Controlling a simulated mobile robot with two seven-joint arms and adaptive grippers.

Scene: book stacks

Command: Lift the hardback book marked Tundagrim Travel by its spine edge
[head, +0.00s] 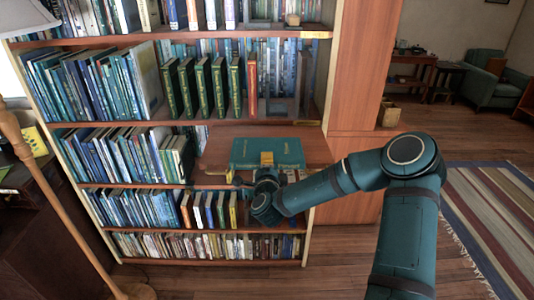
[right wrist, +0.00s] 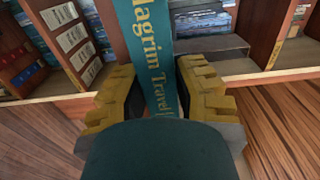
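The teal hardback, Tundagrim Travel (head: 283,152), lies flat on the jutting wooden shelf board, its cover up and its spine edge toward me. In the right wrist view its teal spine (right wrist: 152,50) shows gold letters reading "dagrim Travel"; the rest is cut off or hidden. My right gripper (head: 267,160) is at the middle of the spine edge, one yellow finger showing over the cover. In the wrist view the yellow-padded fingers of that gripper (right wrist: 156,88) lie close along both sides of the spine, with no clear gap. My left gripper is out of view.
The pull-out board (head: 222,146) bears the book, with bare wood around it. Book rows fill the shelves above, below and left. The bookcase's right upright (head: 309,215) is close to my right forearm. Wooden floor (head: 345,265) is open at the right, beside a striped rug (head: 480,215).

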